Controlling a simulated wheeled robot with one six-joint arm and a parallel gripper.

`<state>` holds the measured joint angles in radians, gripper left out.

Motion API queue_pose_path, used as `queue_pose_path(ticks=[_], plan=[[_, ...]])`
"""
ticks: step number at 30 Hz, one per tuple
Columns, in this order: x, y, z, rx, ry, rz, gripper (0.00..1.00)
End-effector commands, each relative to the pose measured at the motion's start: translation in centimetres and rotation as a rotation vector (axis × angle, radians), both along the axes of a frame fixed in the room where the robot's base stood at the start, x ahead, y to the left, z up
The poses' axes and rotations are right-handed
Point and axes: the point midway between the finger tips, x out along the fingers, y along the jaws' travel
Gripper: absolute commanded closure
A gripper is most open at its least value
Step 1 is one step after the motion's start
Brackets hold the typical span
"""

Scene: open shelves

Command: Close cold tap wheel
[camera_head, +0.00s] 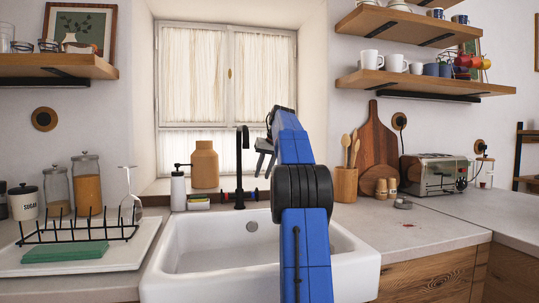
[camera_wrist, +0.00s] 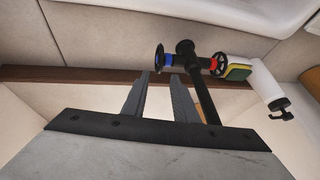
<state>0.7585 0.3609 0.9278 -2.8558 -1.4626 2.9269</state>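The black tap (camera_head: 240,165) stands behind the white sink, and its spout shows in the wrist view (camera_wrist: 203,100). The cold tap wheel (camera_wrist: 159,56) is a black spoked wheel beside a blue collar, at the upper middle of the wrist view. The hot wheel (camera_wrist: 218,64), with a red collar, is on the other side of the tap body. My gripper (camera_wrist: 159,76) is open and empty, its two fingertips apart and pointing toward the cold wheel; contact cannot be confirmed. In the head view my gripper is small and partly hidden by my blue arm.
The white sink (camera_head: 190,255) lies below my arm. A soap dispenser (camera_head: 178,188), a sponge (camera_wrist: 238,72) and a tan jar (camera_head: 205,165) stand left of the tap. A utensil pot (camera_head: 344,185) and toaster (camera_head: 433,174) are to the right. Shelves hang on both sides.

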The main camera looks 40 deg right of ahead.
Motion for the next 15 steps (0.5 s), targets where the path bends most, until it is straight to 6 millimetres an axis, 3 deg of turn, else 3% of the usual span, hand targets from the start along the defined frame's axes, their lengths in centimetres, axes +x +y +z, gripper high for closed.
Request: queue_pose_path(ticks=[9, 15], plan=[[-2.8, 0.2, 5.6, -0.002, -0.003, 0.0, 0.74], [-4.1, 0.3, 8.0, -0.001, -0.002, 0.0, 0.74]])
